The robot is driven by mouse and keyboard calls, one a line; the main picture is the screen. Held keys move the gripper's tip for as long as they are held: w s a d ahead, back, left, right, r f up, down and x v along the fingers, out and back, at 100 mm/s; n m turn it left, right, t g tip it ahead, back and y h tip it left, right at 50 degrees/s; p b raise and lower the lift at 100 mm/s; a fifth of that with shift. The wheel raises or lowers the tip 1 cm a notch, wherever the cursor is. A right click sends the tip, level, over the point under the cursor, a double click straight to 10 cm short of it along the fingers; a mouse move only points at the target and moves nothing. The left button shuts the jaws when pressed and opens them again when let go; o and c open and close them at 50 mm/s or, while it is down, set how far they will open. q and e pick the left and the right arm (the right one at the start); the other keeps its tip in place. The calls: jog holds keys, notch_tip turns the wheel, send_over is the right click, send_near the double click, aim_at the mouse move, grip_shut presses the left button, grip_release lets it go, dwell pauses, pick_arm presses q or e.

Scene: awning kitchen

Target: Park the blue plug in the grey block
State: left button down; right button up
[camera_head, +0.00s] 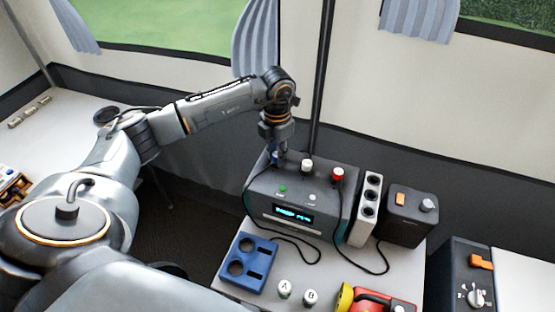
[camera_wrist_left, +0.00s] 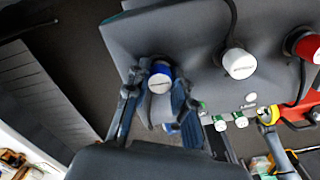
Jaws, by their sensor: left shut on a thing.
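The blue plug (camera_head: 275,157) sits at the left end of the top of a grey-teal device (camera_head: 335,215) with a lit display. My left gripper (camera_head: 277,150) comes down on it from above. In the left wrist view, my left gripper's two fingers (camera_wrist_left: 156,92) are on either side of the blue plug (camera_wrist_left: 160,76), shut on it. Whether the plug is still seated in the device is hard to tell. The light grey block (camera_head: 357,231) with several round holes stands upright just right of the device; its holes look empty. My right gripper is not in view.
White (camera_head: 307,165) and red (camera_head: 338,173) plugs stand on the device, with black cables nearby. A dark box (camera_head: 410,220) stands right of the block. In front are a blue holder (camera_head: 248,265), canisters A (camera_head: 284,289) and B (camera_head: 310,297), and a red-yellow tool (camera_head: 370,300).

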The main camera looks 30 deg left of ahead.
pick_arm(q)
jog(key=shift+r, duration=0.1)
jog(key=shift+r+p, duration=1.9)
jog(key=shift+r, duration=1)
jog(key=shift+d+r, duration=0.1)
jog(key=shift+r, duration=0.25)
jog(key=w+d+f+b, duration=0.1)
jog(key=d+b, duration=0.1)
jog(key=d, duration=0.6)
jog(key=w+d+f+b, duration=0.1)
jog(key=w+d, duration=0.1)
jog(key=d, duration=0.7)
jog(key=w+d+f+b, duration=0.1)
jog(key=d+b, duration=0.1)
jog(key=d, duration=0.7)
jog(key=shift+w+f+b, duration=0.2)
jog(key=shift+w+b, duration=0.05)
jog(key=shift+b, duration=0.1)
